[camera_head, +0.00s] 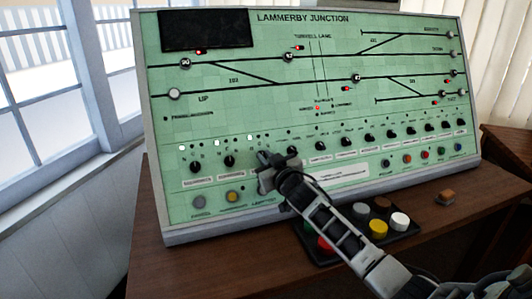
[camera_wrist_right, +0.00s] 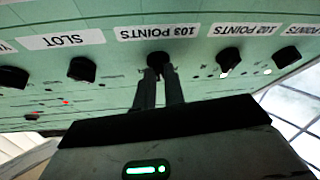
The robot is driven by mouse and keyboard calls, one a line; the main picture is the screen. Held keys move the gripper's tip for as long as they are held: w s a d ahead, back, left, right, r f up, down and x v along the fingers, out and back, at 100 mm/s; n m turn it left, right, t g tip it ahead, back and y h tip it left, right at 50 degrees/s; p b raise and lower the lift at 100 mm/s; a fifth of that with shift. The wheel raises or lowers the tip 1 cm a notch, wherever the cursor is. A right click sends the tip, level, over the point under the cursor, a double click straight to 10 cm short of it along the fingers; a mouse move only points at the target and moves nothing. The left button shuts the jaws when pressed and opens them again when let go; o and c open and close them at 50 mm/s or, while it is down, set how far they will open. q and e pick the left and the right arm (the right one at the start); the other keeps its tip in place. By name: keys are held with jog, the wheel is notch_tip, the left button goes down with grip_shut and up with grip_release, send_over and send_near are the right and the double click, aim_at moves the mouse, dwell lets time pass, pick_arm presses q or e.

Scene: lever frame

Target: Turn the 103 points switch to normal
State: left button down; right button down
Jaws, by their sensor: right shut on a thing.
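The green signalling panel (camera_head: 330,100) stands tilted on a desk, with a row of black knobs across its lower part. My right gripper (camera_head: 268,172) is at the third knob from the left and covers it in the head view. In the right wrist view the panel appears upside down. There the right gripper's fingers (camera_wrist_right: 160,85) are shut on the black 103 points switch (camera_wrist_right: 160,60), beside its label (camera_wrist_right: 158,32). Which way the switch points is hidden by the fingers. A lit white lamp (camera_head: 250,138) shows above this knob in the head view. My left gripper is not in view.
The 102 points knob (camera_wrist_right: 229,58) and the slot knob (camera_wrist_right: 82,70) sit close on either side. Windows (camera_head: 60,80) are at left.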

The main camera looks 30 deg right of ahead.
jog(key=n+p, duration=0.1)
jog(key=n+y+p, duration=0.1)
jog(key=n, duration=0.1)
jog(key=shift+d+r+n+p, duration=0.15)
jog(key=shift+r+n+p, duration=0.15)
jog(key=n+y+p, duration=0.2)
jog(key=shift+n+g, duration=0.3)
jog(key=shift+f+n+y+p, duration=0.1)
jog(key=shift+n+y+p, duration=0.2)
jog(key=shift+n+p, duration=0.4)
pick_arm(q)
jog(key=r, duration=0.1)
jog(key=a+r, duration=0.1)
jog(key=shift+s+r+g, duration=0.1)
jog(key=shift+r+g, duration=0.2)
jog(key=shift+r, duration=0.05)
pick_arm(e)
jog(key=shift+f+n, duration=0.1)
jog(key=shift+n, duration=0.3)
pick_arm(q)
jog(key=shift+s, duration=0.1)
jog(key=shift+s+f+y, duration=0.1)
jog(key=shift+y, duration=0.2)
pick_arm(e)
jog(key=c, duration=1.5)
grip_release()
